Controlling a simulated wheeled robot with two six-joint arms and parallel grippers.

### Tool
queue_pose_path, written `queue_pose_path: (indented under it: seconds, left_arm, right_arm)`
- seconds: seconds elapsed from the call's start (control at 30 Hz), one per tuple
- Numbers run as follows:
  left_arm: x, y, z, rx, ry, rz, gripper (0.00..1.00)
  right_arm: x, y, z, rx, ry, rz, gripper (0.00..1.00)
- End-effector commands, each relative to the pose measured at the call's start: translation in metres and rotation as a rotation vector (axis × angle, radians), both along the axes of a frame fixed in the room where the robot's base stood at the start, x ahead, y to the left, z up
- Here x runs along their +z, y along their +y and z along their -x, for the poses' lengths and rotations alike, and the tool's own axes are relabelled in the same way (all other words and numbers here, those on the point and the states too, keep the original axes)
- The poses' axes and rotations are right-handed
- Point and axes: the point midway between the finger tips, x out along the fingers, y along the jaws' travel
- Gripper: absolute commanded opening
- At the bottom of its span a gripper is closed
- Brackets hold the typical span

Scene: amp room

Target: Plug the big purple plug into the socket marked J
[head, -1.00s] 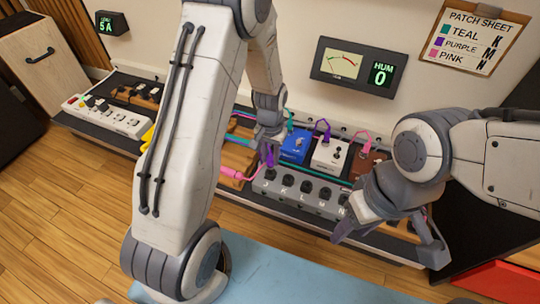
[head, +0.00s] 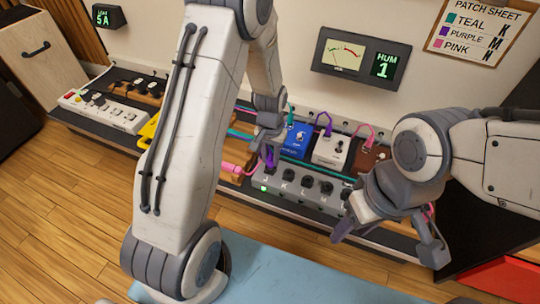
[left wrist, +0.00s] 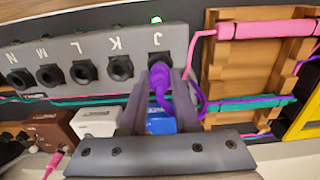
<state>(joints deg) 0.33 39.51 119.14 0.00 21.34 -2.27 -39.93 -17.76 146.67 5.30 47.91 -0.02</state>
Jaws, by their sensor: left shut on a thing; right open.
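The big purple plug (left wrist: 160,82) is at the socket marked J (left wrist: 157,58) on the grey socket strip (left wrist: 100,46), its front hidden in or against the hole. In the head view the purple plug (head: 270,160) stands at the left end of the strip (head: 310,195). My left gripper (head: 266,158) is shut on the plug; its fingers flank it in the left wrist view (left wrist: 161,76). A green light (left wrist: 156,20) is lit beside J. Sockets K, L, M and N look empty. My right gripper (head: 390,245) is open and empty, right of the strip.
A wooden rack (left wrist: 207,75) beside J carries a pink plug (left wrist: 262,30) and teal and purple cables. Blue (head: 296,140), white (head: 331,149) and brown pedals stand behind the strip. A meter (head: 361,63) reads HUM 1. A patch sheet (head: 483,30) hangs at right.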

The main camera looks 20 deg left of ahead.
Motion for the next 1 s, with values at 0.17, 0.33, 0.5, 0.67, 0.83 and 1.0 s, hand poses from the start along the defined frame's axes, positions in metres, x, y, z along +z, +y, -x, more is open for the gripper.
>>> queue_pose_path:
  seconds: [0.17,0.33,0.5,0.67,0.83,1.0]
  left_arm:
    - [0.0,0.0,0.0,0.0,0.0,0.0,0.0]
    - [0.0,0.0,0.0,0.0,0.0,0.0,0.0]
    - [0.0,0.0,0.0,0.0,0.0,0.0,0.65]
    - [0.0,0.0,0.0,0.0,0.0,0.0,0.65]
    - [0.003,0.0,0.0,0.0,0.0,0.0,0.65]
    - [0.02,0.0,0.0,0.0,-0.001,0.0,0.65]
  right_arm:
    - [0.0,0.0,0.0,0.0,0.0,0.0,0.52]
    - [0.0,0.0,0.0,0.0,0.0,0.0,0.52]
    - [0.0,0.0,0.0,0.0,0.0,0.0,0.52]
    - [0.0,0.0,0.0,0.0,0.0,0.0,0.52]
    - [0.002,0.0,0.0,0.0,0.0,0.0,0.52]
    - [0.015,0.0,0.0,0.0,0.0,0.0,0.52]
